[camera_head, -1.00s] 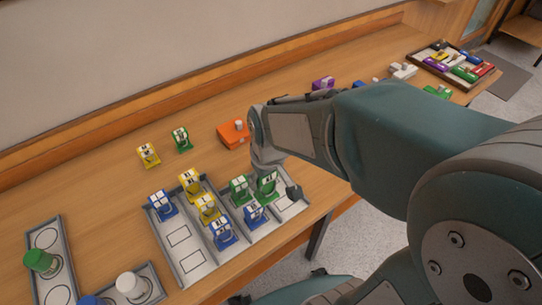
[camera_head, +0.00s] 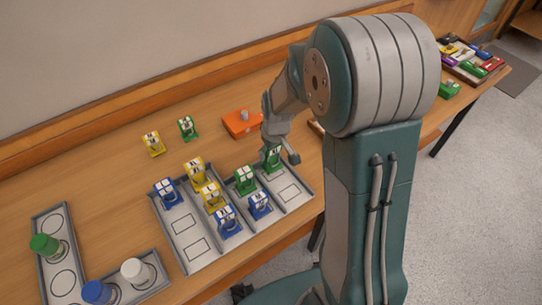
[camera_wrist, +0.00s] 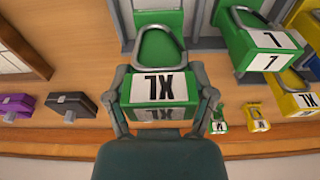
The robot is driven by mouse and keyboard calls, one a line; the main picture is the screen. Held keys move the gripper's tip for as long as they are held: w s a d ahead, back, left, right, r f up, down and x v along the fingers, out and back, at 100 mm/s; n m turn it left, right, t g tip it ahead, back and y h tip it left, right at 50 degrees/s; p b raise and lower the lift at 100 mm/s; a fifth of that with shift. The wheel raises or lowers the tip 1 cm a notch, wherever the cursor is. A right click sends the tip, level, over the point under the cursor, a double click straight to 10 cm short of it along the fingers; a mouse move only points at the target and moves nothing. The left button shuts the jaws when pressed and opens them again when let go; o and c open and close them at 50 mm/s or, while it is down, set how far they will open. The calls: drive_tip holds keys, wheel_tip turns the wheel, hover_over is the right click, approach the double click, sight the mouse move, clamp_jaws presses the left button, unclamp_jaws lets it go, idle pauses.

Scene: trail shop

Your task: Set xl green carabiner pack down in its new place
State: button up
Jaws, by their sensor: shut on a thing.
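The XL green carabiner pack (camera_wrist: 160,88) has a white label reading XL and a grey carabiner loop. My gripper (camera_wrist: 163,100) is shut on it, with a finger on each side. In the head view the green pack (camera_head: 273,158) is upright at the back end of the rightmost lane of the grey divided tray (camera_head: 188,265), under my gripper (camera_head: 280,143). I cannot tell whether its base touches the tray floor. A green pack labelled L (camera_wrist: 262,48) stands in the neighbouring lane; it also shows in the head view (camera_head: 245,181).
Yellow packs (camera_head: 211,196) and blue packs (camera_head: 227,221) stand in the other lanes. An outlined spot (camera_head: 290,193) in front of the held pack is bare. A small yellow pack (camera_head: 153,143), a small green pack (camera_head: 187,128) and an orange box (camera_head: 237,123) stand behind the tray.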

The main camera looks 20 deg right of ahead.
drive_tip(key=f, duration=0.2)
drive_tip(key=shift+d+f, duration=0.35)
drive_tip(key=shift+a, duration=0.1)
drive_tip(key=o, duration=1.3)
drive_tip(key=shift+s+a, duration=0.1)
drive_tip(key=shift+a, duration=0.15)
drive_tip(key=shift+c, duration=0.2)
drive_tip(key=shift+d, duration=0.1)
drive_tip(key=shift+d, duration=0.1)
